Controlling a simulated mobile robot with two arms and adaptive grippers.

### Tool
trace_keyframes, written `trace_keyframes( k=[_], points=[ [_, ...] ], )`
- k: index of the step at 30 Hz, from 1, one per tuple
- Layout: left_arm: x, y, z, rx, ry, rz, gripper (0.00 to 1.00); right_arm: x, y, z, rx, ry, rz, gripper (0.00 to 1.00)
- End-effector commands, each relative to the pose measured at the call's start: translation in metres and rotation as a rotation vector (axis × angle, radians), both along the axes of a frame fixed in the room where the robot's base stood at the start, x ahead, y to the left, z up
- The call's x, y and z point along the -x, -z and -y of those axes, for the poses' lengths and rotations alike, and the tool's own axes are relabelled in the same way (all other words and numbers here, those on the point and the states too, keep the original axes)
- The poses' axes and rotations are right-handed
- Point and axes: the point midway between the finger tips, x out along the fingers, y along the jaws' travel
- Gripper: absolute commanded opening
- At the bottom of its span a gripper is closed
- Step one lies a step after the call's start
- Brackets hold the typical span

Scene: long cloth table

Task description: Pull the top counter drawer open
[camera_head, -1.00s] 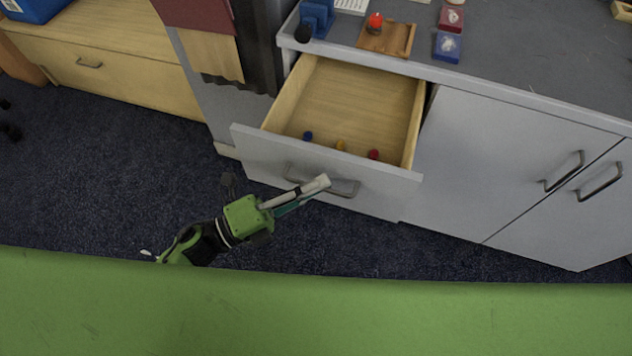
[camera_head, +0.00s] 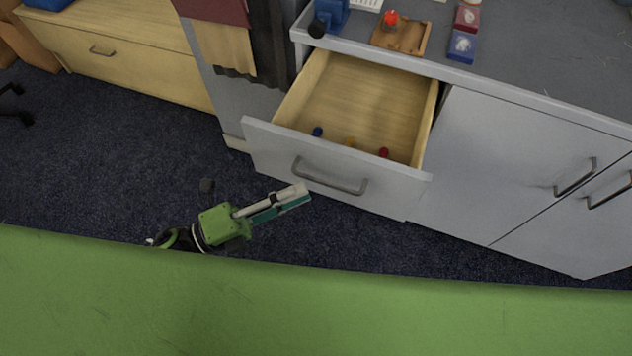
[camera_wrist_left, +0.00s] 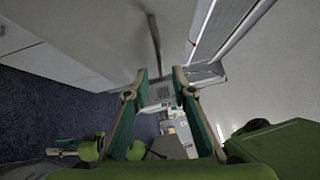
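The top counter drawer (camera_head: 335,165) stands pulled out from the grey counter, its wooden inside showing. Its bar handle (camera_head: 330,183) is on the front face. My left gripper (camera_head: 303,192) is just in front of the drawer front, in the picture near the left part of the handle and apart from it. In the left wrist view its two fingers (camera_wrist_left: 160,75) are spread with nothing between them. A dark bar, seemingly the handle (camera_wrist_left: 154,42), shows beyond the fingertips there.
Small blue (camera_head: 317,131), yellow and red (camera_head: 383,152) items lie in the drawer. A wooden tray (camera_head: 402,37) with a red item and blue and red boxes stand on the counter. Cupboard doors (camera_head: 520,165) are at right. Dark carpet (camera_head: 110,150) is open at left.

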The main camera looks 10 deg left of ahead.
Motion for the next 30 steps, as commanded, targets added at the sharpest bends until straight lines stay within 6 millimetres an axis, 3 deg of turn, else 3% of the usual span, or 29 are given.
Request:
trace_keyframes(
  k=[3,10,30],
  points=[
    [0.013,0.005,-0.022,-0.002,0.0,-0.004,0.23,0.0,0.0,0.0,0.0,0.0,0.0,0.25],
    [0.026,0.008,-0.045,-0.001,0.0,-0.002,0.23,0.0,0.0,0.0,0.001,-0.001,0.0,0.25],
    [0.027,0.008,-0.049,0.0,0.0,0.001,0.23,0.0,0.0,0.001,0.001,-0.001,0.0,0.25]
  ],
)
